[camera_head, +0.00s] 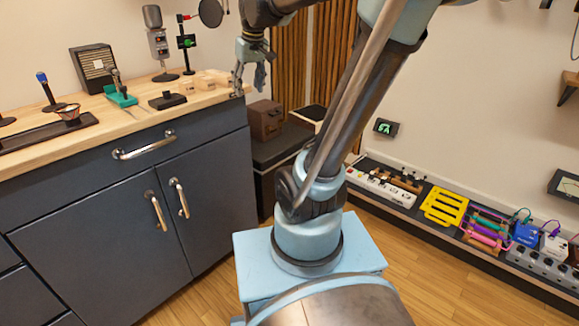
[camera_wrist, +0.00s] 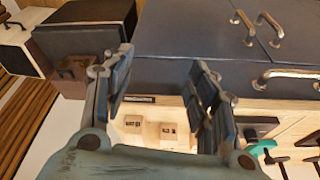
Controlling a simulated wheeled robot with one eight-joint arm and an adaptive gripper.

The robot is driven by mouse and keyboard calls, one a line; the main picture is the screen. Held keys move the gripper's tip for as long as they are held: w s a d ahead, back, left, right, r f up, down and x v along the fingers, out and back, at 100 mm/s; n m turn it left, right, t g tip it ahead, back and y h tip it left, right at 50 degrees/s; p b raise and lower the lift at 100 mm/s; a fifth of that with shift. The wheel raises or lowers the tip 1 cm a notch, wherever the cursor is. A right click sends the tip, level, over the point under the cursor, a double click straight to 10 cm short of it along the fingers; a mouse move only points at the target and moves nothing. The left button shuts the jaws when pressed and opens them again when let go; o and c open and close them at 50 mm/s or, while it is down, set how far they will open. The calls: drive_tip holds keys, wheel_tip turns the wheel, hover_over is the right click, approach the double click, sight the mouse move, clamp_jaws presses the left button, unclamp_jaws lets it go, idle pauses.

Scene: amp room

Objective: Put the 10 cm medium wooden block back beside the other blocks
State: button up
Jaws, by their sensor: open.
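My gripper (camera_head: 252,78) hangs at the right end of the wooden countertop (camera_head: 50,147), fingers pointing down. In the wrist view its two dark fingers (camera_wrist: 163,78) are spread apart with nothing held between them. Pale wooden blocks (camera_head: 205,83) sit on the countertop just left of my gripper. In the wrist view, one small marked block (camera_wrist: 133,121) and another marked block (camera_wrist: 168,130) show beyond the gap between the fingers. Their markings are too small to read, so I cannot tell which is the 10 cm medium block. The fingers and palm hide part of the group.
A black stand (camera_head: 167,100), a green-based tool (camera_head: 120,95), a microphone (camera_head: 157,42) and a speaker box (camera_head: 92,67) stand left of the blocks. A brown box (camera_head: 265,119) sits on a dark case right of the cabinet (camera_head: 150,220).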

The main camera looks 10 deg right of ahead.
drive_tip(key=s+d+f+m, duration=0.2)
drive_tip(key=s+d+f, duration=0.2)
drive_tip(key=s+f, duration=0.6)
drive_tip(key=s+d+f+m+g+h, duration=0.1)
drive_tip(key=s+d+f, duration=0.3)
drive_tip(key=s+f, duration=0.6)
drive_tip(key=shift+s+d+m, duration=0.4)
drive_tip(key=shift+s, duration=0.2)
drive_tip(key=shift+w, duration=0.1)
